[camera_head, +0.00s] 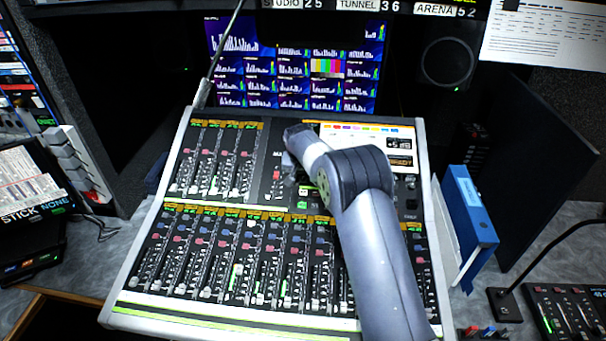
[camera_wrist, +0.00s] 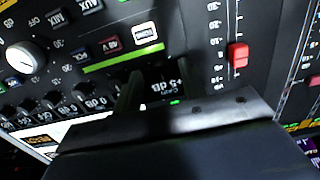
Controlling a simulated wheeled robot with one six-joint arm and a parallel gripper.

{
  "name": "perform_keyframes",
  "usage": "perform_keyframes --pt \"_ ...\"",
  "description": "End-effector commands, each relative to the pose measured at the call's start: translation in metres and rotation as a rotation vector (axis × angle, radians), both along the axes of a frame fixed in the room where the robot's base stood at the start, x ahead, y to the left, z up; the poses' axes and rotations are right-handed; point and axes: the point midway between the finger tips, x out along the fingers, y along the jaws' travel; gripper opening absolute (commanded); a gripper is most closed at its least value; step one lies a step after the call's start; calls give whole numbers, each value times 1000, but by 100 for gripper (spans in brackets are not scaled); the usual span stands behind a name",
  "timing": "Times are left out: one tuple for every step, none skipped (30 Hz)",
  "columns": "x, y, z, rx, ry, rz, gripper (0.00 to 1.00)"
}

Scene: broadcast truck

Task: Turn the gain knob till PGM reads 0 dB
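My gripper (camera_wrist: 153,85) is over the mixing console (camera_head: 235,313); its two dark fingers stand apart with nothing seen held between them. In the wrist view a small dark display (camera_wrist: 167,87), upside down, appears to read +5 dB and is partly covered by the fingers. In the head view a screen panel (camera_head: 398,143) also appears to read +5 dB. A white-topped round knob (camera_wrist: 22,58) stands at the left of the wrist view, apart from the fingers. I cannot tell whether it is the gain knob. My arm hides part of the console's middle.
A red fader cap (camera_wrist: 238,55) stands right of the fingers in the wrist view. Small dark knobs (camera_wrist: 53,99) line the lower left. In the head view, a blue binder (camera_head: 470,215) stands right of the console and a monitor (camera_head: 295,70) stands behind.

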Motion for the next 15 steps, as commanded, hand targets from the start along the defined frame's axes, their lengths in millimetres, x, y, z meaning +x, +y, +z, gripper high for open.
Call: perform_keyframes --pt "1 0 -3 -1 2 0 40" --pt "1 0 -4 -1 1 0 40" --pt "2 0 -5 -1 1 0 40" --pt "2 0 -5 -1 1 0 40" --pt "2 0 -6 0 1 0 40" --pt "2 0 -6 0 1 0 40" --pt "2 0 -6 0 1 0 40" --pt "2 0 -6 0 1 0 40" --pt "2 0 -6 0 1 0 40" --pt "2 0 -6 0 1 0 40" --pt "2 0 -6 0 1 0 40" --pt "2 0 -6 0 1 0 38" --pt "2 0 -6 0 1 0 36" --pt "2 0 -6 0 1 0 33" --pt "2 0 -6 0 1 0 30"
